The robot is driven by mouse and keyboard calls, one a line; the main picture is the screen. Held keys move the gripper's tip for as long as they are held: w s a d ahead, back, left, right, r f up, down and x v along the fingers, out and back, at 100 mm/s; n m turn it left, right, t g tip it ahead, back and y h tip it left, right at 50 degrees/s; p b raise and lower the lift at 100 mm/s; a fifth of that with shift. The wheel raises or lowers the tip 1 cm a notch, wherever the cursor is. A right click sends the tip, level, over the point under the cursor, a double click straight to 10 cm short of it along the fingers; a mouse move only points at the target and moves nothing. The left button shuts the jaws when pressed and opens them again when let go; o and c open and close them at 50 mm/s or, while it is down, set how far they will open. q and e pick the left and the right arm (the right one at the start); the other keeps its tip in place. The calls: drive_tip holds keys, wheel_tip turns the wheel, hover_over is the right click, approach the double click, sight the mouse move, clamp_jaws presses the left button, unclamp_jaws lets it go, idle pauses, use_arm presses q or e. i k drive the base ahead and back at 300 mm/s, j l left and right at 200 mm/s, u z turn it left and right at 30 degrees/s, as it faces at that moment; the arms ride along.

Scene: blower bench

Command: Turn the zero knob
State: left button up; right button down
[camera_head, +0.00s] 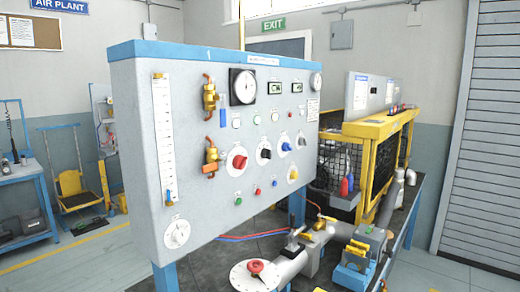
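A grey control panel with a blue top edge (222,48) stands upright in the middle of the head view. A white round knob on a pale dial (177,233) sits at its lower left, below a tall white vertical scale (162,135). It is likely the zero knob, but its label is too small to read. Nothing covers it or touches it. Other knobs on the panel are red (239,162), black (265,154), blue (286,147) and yellow (293,174). Neither of my grippers shows in this view.
A pipe with a red handwheel (256,267) and a blue-and-yellow fitting (352,263) lie on the dark bench at the lower right. A yellow-framed cage (375,130) stands behind. A blue-legged table (25,205) is at far left. Floor left of the panel is open.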

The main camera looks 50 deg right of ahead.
sight(180, 236)
drive_tip(key=z, duration=1.5)
